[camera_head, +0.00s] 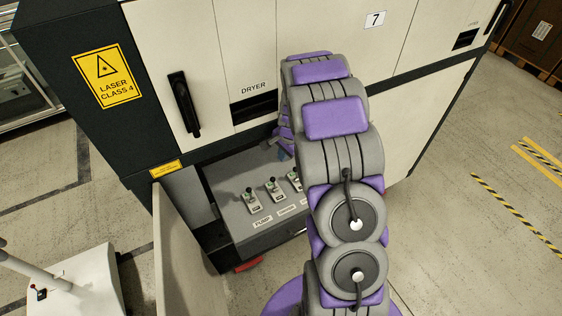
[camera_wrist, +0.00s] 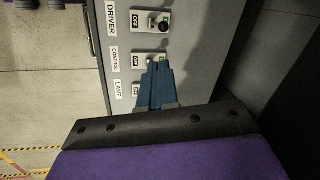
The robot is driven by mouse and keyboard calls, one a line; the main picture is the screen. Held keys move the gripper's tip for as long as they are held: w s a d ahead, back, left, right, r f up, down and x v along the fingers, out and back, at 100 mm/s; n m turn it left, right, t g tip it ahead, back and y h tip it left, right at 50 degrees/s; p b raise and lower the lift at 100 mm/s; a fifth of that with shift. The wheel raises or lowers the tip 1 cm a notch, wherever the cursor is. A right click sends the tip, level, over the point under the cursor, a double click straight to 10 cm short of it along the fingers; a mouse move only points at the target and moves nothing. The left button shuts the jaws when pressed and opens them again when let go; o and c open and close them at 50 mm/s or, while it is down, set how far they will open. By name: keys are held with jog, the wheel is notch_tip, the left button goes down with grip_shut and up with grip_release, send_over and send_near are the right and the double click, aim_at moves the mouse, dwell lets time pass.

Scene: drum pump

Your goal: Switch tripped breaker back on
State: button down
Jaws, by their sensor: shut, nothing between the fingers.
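The breaker panel (camera_head: 232,212) is a grey sloping board in the open bay under the dryer, with a row of black-levered switches. In the head view I see the pump switch (camera_head: 252,201), a second switch (camera_head: 275,190) and part of a third (camera_head: 294,180); my arm hides the rest. In the wrist view the driver switch (camera_wrist: 160,23) and the control switch (camera_wrist: 152,58) show, each beside a small plate. My gripper (camera_wrist: 159,68) has its blue fingers together and empty, tips at the control switch, covering much of the lamp switch. Contact and which switch is tripped are unclear.
An open cover panel (camera_head: 173,255) stands at the left of the bay. The dryer cabinet front (camera_head: 255,60) with a black handle (camera_head: 184,105) rises above the board. A white-based stand (camera_head: 75,285) is at lower left.

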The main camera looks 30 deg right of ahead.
jog(key=shift+v, duration=0.8)
jog(key=s+a+r+n+g+b, duration=0.15)
jog(key=s+a+n+b, duration=0.25)
jog(key=s+a+b, duration=0.4)
jog(key=s+a+r+n+g+b, duration=0.1)
jog(key=s+a+r+n+b, duration=0.25)
jog(key=s+a, duration=0.45)
jog(key=s+a+f+n+b, duration=0.1)
jog(key=s+n+b, duration=0.2)
jog(key=s, duration=0.7)
jog(key=s+f+n+g+h+b, duration=0.1)
jog(key=s+n+b, duration=0.3)
jog(key=s, duration=0.7)
jog(key=shift+s+a+f, duration=0.25)
jog(key=shift+a+f, duration=0.15)
jog(key=shift+f, duration=0.45)
jog(key=shift+d+g, duration=0.1)
jog(key=shift+g, duration=0.15)
